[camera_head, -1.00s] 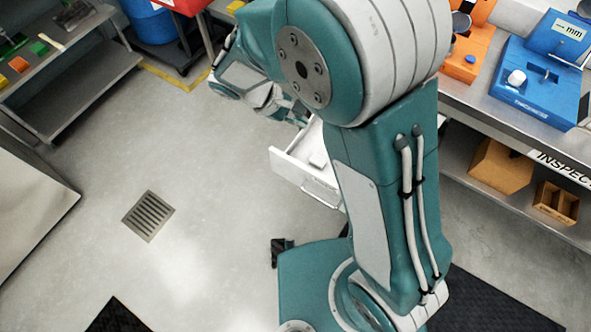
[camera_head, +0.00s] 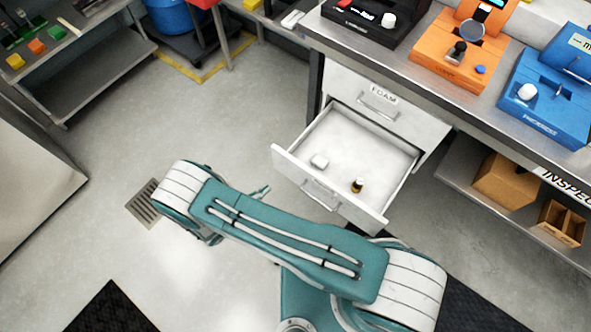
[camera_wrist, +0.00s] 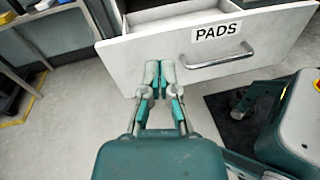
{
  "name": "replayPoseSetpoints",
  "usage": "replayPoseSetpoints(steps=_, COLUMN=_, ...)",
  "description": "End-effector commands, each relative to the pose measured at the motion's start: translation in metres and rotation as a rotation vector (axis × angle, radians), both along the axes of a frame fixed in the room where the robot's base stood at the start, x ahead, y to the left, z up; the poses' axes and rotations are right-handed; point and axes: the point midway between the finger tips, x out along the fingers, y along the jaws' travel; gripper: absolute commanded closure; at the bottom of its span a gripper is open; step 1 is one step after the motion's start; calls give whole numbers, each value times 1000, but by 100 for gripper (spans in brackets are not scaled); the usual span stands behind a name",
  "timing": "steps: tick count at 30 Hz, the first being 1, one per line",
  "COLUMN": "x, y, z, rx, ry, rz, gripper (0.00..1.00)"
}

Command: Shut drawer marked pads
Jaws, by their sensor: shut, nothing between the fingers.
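In the head view the open drawer (camera_head: 372,160) sticks out below a closed one. My gripper (camera_wrist: 160,92) is shut and empty, in front of the drawer front, left of the handle. I cannot tell if the fingertips touch it. In the head view my arm mostly hides the gripper.
A closed drawer marked FOAM (camera_head: 385,97) is above. The workbench (camera_head: 460,108) carries black, orange and blue devices. A lower shelf (camera_head: 455,172) with cardboard boxes is at the right. Open floor (camera_head: 215,120) with a drain grate (camera_head: 146,205) lies left of the drawer.

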Motion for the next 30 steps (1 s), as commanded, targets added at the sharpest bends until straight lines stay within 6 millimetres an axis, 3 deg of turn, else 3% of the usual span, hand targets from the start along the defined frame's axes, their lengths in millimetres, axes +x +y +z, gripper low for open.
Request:
replayPoseSetpoints(steps=1, x=-9, y=0, z=-16, rx=-39, ry=4, rz=50, gripper=100)
replayPoseSetpoints(steps=4, x=-18, y=0, z=-36, rx=-90, ry=2, rz=121, gripper=100)
replayPoseSetpoints(steps=11, x=-21, y=-3, z=-49, rx=-122, ry=0, rz=168, gripper=100)
replayPoseSetpoints(steps=30, x=67, y=-73, z=-48, rx=-119, ry=1, rz=162, gripper=100)
